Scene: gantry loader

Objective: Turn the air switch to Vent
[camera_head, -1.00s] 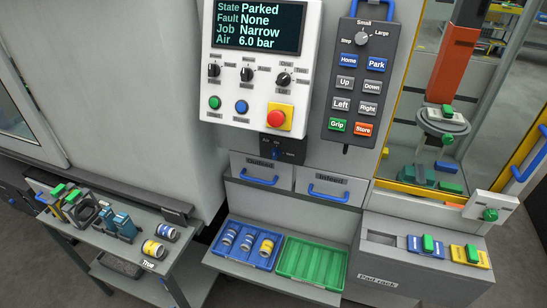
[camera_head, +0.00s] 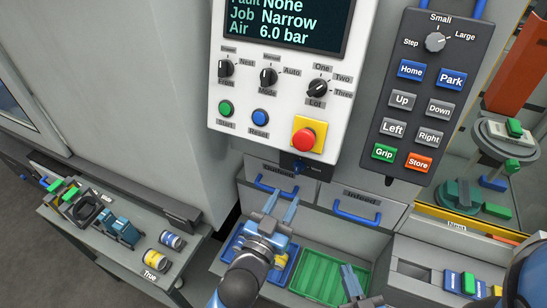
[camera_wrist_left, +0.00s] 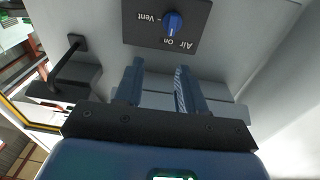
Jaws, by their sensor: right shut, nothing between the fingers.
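The air switch is a blue knob (camera_wrist_left: 173,22) on a dark plate (camera_wrist_left: 197,12) marked Air, On and Vent, seen upside down in the left wrist view. Its pointer mark lies toward On. In the head view the small dark plate with the knob (camera_head: 299,167) sits below the control panel, partly in shadow. My left gripper (camera_head: 281,201) is open and empty, below the switch and apart from it; its two fingers (camera_wrist_left: 157,66) point toward the plate in the wrist view. My right gripper (camera_head: 348,272) is shut and empty at the bottom of the head view.
The panel screen (camera_head: 290,22) reads Air 6.0 bar. A red stop button (camera_head: 304,140) sits just above the switch. The handled Infeed drawer (camera_head: 362,198) and a green tray (camera_head: 318,274) lie below. A button pendant (camera_head: 425,100) hangs to the right.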

